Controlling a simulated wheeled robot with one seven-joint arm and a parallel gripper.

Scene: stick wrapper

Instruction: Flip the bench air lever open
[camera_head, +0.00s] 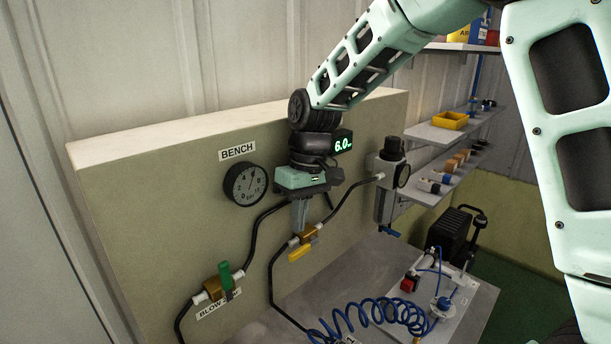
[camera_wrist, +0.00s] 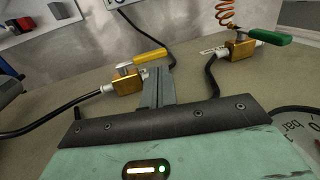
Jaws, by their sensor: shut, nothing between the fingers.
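A brass valve (camera_head: 309,236) with a yellow lever (camera_head: 301,252) sits on the panel below my gripper. In the wrist view the yellow lever (camera_wrist: 149,58) lies roughly along the line of the pipe. The brass body (camera_wrist: 127,84) is left of my fingers. My gripper (camera_head: 300,229) is shut and empty, pointing down at this valve. In the wrist view its fingertips (camera_wrist: 157,71) are close beside the lever and hide part of the fitting behind them. I cannot tell whether they touch. A gauge (camera_head: 245,184) under a BENCH label is to the left.
A second brass valve with a green lever (camera_head: 226,276) is at lower left, above a partly hidden BLOW label. A regulator (camera_head: 388,180) is to the right. Black hoses run across the panel (camera_head: 150,200). A blue coiled hose (camera_head: 380,312) lies on the bench.

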